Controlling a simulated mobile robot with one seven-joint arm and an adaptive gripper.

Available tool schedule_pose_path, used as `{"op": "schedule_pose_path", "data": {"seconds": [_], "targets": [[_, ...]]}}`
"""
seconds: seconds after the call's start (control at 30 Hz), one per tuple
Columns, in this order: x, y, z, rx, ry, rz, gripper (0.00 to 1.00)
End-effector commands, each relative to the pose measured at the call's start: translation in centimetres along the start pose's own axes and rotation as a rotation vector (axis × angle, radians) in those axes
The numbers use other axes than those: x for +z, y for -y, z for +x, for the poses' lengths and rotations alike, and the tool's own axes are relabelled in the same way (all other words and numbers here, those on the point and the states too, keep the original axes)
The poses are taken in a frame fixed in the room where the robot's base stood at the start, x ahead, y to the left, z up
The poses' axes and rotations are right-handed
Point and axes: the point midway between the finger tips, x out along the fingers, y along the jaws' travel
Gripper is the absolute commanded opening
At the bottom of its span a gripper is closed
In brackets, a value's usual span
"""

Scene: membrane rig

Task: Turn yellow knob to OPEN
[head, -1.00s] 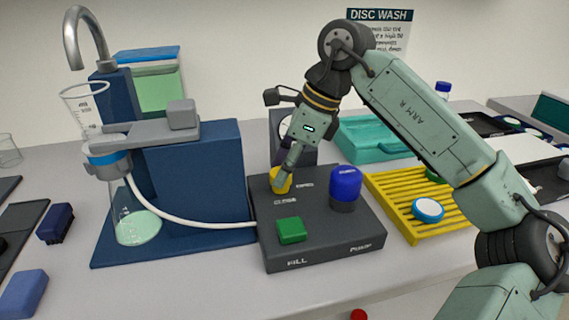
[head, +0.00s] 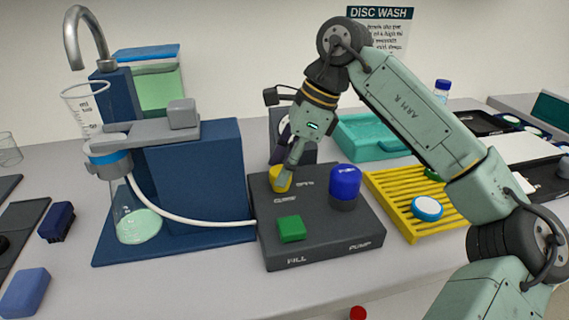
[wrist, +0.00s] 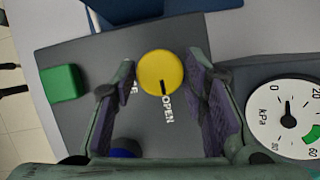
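The yellow knob (head: 281,181) sits at the back left of the dark control box (head: 330,222). In the wrist view the yellow knob (wrist: 160,70) is round, and its black mark points towards the OPEN lettering (wrist: 167,108). Another label beside it is partly hidden by the left finger. My gripper (head: 285,177) is at the knob, pointing down. In the wrist view my gripper (wrist: 158,74) is open, with one finger on each side of the knob. A small gap shows at the left finger; whether the right finger touches is unclear.
On the box are a green button (head: 291,229) and a blue knob (head: 345,183). A pressure gauge (wrist: 288,112) stands close beside the box. A white hose (head: 190,222) runs to the flask (head: 137,222) at left. A yellow rack (head: 400,212) is at right.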

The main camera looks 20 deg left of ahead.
Motion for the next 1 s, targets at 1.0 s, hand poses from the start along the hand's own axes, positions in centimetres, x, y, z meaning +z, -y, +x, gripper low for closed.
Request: {"op": "schedule_pose_path", "data": {"seconds": [1.0], "targets": [[0.1,0.1,-8.9,-0.003,-0.001,0.002,0.56]]}}
